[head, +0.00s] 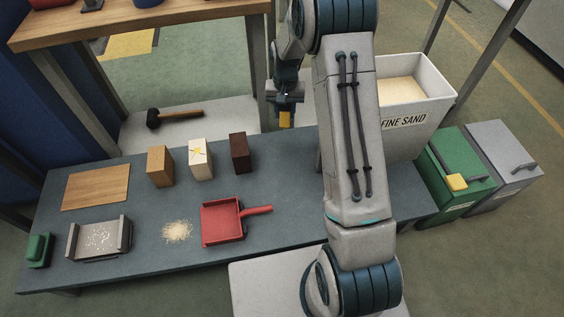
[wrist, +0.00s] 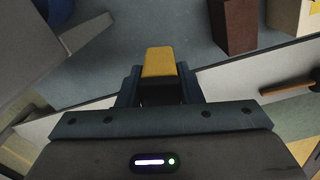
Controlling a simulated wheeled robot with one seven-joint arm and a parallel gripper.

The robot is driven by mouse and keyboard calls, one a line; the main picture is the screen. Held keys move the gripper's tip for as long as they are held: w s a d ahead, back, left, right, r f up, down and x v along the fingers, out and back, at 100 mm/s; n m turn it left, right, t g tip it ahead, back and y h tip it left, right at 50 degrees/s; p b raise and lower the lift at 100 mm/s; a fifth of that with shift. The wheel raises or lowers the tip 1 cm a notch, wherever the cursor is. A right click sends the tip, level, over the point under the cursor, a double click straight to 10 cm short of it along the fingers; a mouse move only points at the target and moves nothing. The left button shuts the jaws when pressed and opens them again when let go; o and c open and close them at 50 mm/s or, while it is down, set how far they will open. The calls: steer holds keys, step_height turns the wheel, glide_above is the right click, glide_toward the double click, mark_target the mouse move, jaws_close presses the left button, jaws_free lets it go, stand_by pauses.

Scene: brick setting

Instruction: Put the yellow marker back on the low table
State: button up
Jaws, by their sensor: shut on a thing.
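The yellow marker (head: 286,119) is a small yellow block between the fingers of my gripper (head: 287,103). It also shows in the wrist view (wrist: 158,62), sticking out past the fingertips. My gripper is shut on it and holds it near the back edge of the low blue-grey table (head: 285,215), behind my arm. I cannot tell its exact height over the table. My arm hides part of the table's right side.
On the table stand a tan block (head: 160,167), a pale block (head: 200,160) and a dark brown block (head: 240,153), left of my gripper. A red dustpan (head: 222,222) lies nearer. A sand bin (head: 432,100) stands right. A hammer (head: 170,117) lies on the pale surface behind.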

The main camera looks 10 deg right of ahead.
steer(key=shift+m, duration=0.9)
steer(key=w+f+b, duration=0.1)
steer(key=f+b, duration=0.1)
steer(key=f, duration=0.5)
steer(key=w+f+b, duration=0.1)
steer(key=f+b, duration=0.2)
steer(key=f, duration=0.4)
steer(key=w+f+b, duration=0.1)
steer(key=f+b, duration=0.1)
steer(key=f, duration=0.4)
steer(key=shift+w+f+b, duration=0.35)
steer(key=shift+f, duration=0.05)
steer(key=shift+f, duration=0.1)
steer(key=o, duration=0.8)
